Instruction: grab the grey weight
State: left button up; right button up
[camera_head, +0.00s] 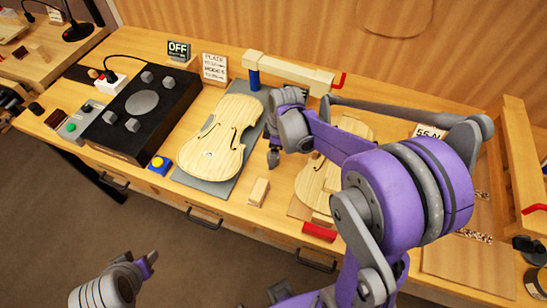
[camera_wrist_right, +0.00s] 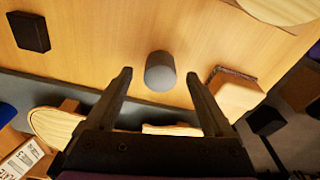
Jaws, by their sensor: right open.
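The grey weight (camera_wrist_right: 160,71) is a small grey cylinder on the wooden bench top in the right wrist view. My right gripper (camera_wrist_right: 158,78) is open, with one finger to each side of the weight in that view and nothing held; I cannot tell how far above it the fingertips are. In the head view my right gripper (camera_head: 273,157) points down by the violin plate, and I cannot make out the weight there. My left gripper (camera_head: 149,263) is low at the left, away from the bench front; its jaw state is unclear.
In the wrist view a wooden block with a dark face (camera_wrist_right: 236,92) is close to the right finger, and a black block (camera_wrist_right: 29,32) lies upper left. In the head view a violin plate (camera_head: 216,138) lies on a grey mat, with a black box (camera_head: 143,113) to its left.

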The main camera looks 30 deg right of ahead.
jog(key=shift+a+f, duration=0.1)
jog(key=shift+f, duration=0.55)
grip_shut()
